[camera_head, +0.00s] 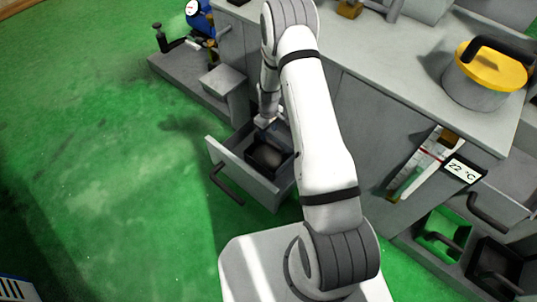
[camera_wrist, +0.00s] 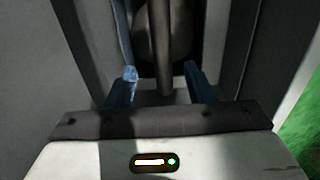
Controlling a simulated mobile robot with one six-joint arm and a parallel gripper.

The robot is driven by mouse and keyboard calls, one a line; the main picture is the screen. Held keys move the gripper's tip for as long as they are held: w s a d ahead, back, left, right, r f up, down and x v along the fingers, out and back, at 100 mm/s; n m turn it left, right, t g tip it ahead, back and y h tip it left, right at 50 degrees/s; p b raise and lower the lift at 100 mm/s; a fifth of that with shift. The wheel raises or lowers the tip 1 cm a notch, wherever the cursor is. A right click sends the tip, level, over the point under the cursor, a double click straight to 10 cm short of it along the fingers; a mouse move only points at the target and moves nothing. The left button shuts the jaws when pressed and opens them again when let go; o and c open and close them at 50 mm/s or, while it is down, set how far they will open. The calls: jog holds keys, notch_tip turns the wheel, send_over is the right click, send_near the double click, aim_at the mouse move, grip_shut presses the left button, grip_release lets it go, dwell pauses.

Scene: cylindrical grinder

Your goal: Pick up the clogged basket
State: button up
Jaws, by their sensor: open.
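A dark basket (camera_head: 268,157) with a dark grey rounded mass in it sits in the open drawer (camera_head: 226,157), partly hidden by my arm. In the wrist view the dark basket (camera_wrist: 146,71) has a grey bar-like handle (camera_wrist: 162,45) running up the picture. My gripper (camera_wrist: 160,74) is open and empty, with its two blue fingers on either side of the handle's lower end. I cannot tell whether the fingers touch it. In the head view my gripper (camera_head: 266,121) is down at the drawer, mostly hidden by my arm.
Drawer walls stand close on both sides of my gripper. A grey cabinet (camera_head: 370,125) carries a yellow-lidded pot (camera_head: 485,75). Low at the right are a green bin (camera_head: 440,232) and a black bin (camera_head: 492,262) with handles. The green floor (camera_head: 100,160) at left is clear.

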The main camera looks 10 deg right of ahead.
aim_at(268, 138)
notch_tip(268, 138, down, 6)
jog(key=b, duration=0.2)
jog(key=shift+a+f+b, duration=0.15)
jog(key=shift+f+b, duration=0.05)
jog(key=shift+b, duration=0.15)
grip_shut()
jog(key=shift+r, duration=0.1)
dwell(1.1)
